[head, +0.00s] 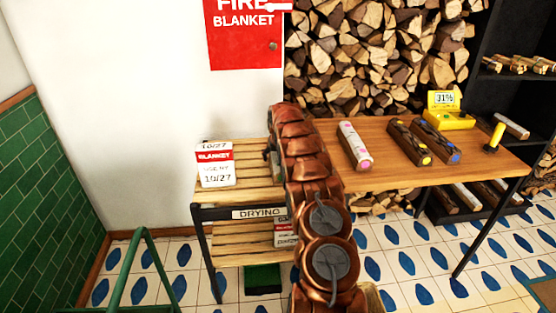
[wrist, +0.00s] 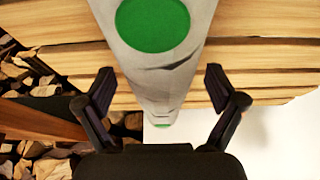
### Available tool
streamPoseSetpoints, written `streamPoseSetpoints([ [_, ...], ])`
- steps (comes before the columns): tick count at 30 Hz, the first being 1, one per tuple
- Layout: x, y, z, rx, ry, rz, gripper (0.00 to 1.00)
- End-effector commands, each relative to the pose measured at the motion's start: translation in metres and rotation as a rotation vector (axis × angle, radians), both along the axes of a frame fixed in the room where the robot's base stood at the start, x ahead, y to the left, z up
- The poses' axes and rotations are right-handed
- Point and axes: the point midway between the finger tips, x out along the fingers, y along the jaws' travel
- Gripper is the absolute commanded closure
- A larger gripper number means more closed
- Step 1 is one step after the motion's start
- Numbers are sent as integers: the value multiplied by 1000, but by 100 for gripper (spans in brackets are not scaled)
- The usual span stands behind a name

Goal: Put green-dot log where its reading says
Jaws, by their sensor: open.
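The green-dot log (wrist: 160,72) is pale grey with dark bark marks and a large green dot on its near end. In the wrist view it lies over the wooden slats, with a small green patch at its far end. My gripper (wrist: 158,79) is open, its fingers apart on either side of the log's line; I cannot tell whether they touch it. The yellow moisture meter (head: 447,112) on the table reads 31%. The slatted rack (head: 235,195) bears a DRYING label (head: 258,213).
Pink-dot (head: 354,146), yellow-dot (head: 408,142) and blue-dot (head: 436,141) logs lie on the wooden table (head: 385,177). A blanket box (head: 215,164) stands on the rack's left. A black tray (head: 470,212) with logs sits under the table. A green rail (head: 125,270) stands front left.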

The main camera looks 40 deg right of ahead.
Motion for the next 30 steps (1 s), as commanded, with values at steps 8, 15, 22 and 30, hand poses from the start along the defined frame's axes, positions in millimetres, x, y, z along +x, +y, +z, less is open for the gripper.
streamPoseSetpoints([
  [8,-9,7,31,-3,-3,-2,6],
  [15,-19,15,59,-1,-2,0,6],
  [22,-27,21,85,-2,-3,-1,6],
  [30,-31,24,96,-1,-2,-1,6],
])
